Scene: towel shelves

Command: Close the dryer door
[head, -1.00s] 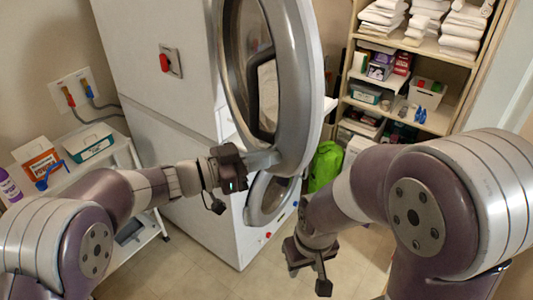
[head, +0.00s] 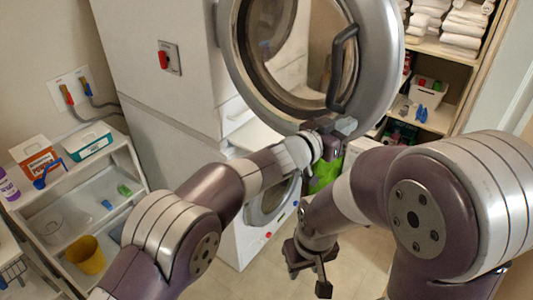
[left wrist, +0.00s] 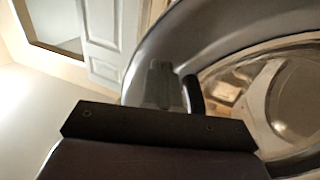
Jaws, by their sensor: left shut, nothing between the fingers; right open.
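The dryer door (head: 376,85) is a large round grey ring with a glass window and a dark handle (head: 345,68). It stands open from the white upper machine (head: 165,95), its far side reaching right past the cabinet. My left gripper (head: 338,127) is shut and empty at the door's lower rim, below the handle; I cannot tell if it touches. In the left wrist view, the door rim (left wrist: 225,35) and handle (left wrist: 193,94) are just past the fingers (left wrist: 160,85). My right gripper (head: 308,268) is open and empty, low in front, away from the door.
A lower machine with a round door (head: 268,200) stands beneath. A green bag (head: 325,175) is partly hidden behind my left gripper. Shelves with white towels (head: 465,25) stand at the back right. A white rack (head: 60,190) with boxes and a yellow bucket (head: 86,254) is at left.

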